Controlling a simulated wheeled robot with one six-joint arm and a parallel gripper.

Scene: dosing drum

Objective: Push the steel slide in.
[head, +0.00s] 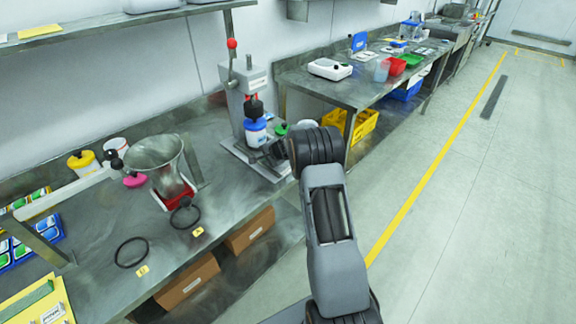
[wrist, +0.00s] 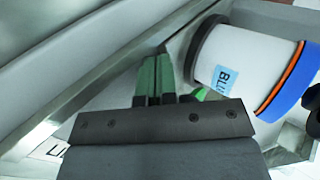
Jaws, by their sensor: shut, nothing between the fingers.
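A grey press stand (head: 250,85) with a red-knobbed lever stands on the bench. A white jar (head: 256,138) with a blue lid is at its foot, on a steel base plate (head: 240,152). I cannot clearly tell the steel slide apart from this plate. My gripper (head: 271,149) is at the plate's right side, close to the jar; my arm hides part of the plate. In the wrist view, my gripper (wrist: 157,65) has its green fingers shut and empty. The jar (wrist: 240,65) lies just right of them, and a straight steel edge (wrist: 75,92) runs along their left.
A glass funnel on a red base (head: 172,190), black rings (head: 131,252) and small pots (head: 83,162) are on the left bench. A second bench (head: 370,75) with a scale (head: 329,68) stands behind. A yellow crate (head: 355,125) is below it.

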